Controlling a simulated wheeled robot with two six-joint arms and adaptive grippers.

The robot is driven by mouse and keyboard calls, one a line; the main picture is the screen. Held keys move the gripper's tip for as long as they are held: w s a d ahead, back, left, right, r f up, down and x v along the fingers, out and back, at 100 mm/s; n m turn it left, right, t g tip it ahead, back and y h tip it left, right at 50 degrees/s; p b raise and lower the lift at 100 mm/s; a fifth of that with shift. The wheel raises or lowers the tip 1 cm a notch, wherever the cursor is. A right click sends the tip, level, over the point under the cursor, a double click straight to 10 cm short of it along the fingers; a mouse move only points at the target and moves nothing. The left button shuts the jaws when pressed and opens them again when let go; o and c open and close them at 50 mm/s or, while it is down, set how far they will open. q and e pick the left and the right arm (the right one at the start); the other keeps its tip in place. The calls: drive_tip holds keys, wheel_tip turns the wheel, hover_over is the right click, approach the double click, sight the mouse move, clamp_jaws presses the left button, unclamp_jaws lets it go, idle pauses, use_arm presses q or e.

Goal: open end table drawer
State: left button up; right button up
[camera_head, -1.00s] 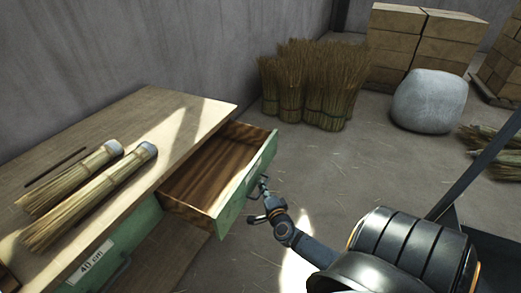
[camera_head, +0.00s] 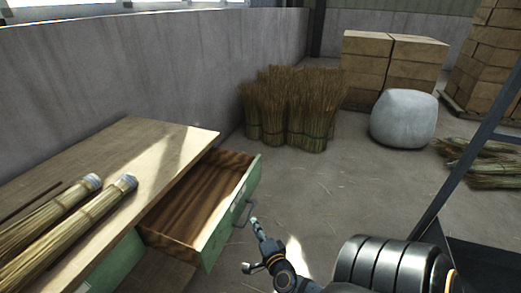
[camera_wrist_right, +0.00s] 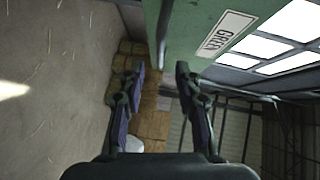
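The end table (camera_head: 150,150) stands at the left with a pale wooden top. Its drawer (camera_head: 190,205) is pulled out and shows an empty brown inside. The drawer's green front (camera_head: 228,222) has a dark bar handle (camera_head: 243,214). My right gripper (camera_head: 253,246) is just right of the handle, with its fingers spread and nothing between them. In the right wrist view the fingers (camera_wrist_right: 160,72) are apart, and the green front (camera_wrist_right: 205,20) with a white label shows beyond them. My left gripper is not in view.
Two straw bundles (camera_head: 70,225) lie on the table top. Several straw sheaves (camera_head: 290,110), a grey rounded block (camera_head: 403,119) and stacked boxes (camera_head: 390,65) stand at the back. A dark post (camera_head: 465,165) is at the right. The floor between is mostly clear.

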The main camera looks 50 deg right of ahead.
drive_tip(key=v, duration=0.4)
drive_tip(key=shift+s+a, duration=0.1)
drive_tip(key=shift+s, duration=0.2)
wheel_tip(320, 180, down, 14)
drive_tip(key=s+a+n+g+y, duration=0.2)
drive_tip(key=n+y, duration=0.1)
drive_tip(key=n, duration=0.4)
drive_tip(key=s+a+f+n+g+y, duration=0.1)
drive_tip(key=s+a+f+n+g, duration=0.1)
drive_tip(key=s+f+n+g, duration=0.65)
drive_tip(key=s+a+f+n+t+y, duration=0.1)
drive_tip(key=s+a+f+n, duration=0.3)
drive_tip(key=f, duration=0.9)
drive_tip(key=s+a+f+n+g, duration=0.15)
drive_tip(key=s+f+g, duration=0.35)
drive_tip(key=s, duration=0.8)
wheel_tip(320, 180, up, 13)
drive_tip(key=p, duration=1.3)
drive_tip(key=shift+d+t+y, duration=0.3)
drive_tip(key=shift+d+t, duration=0.05)
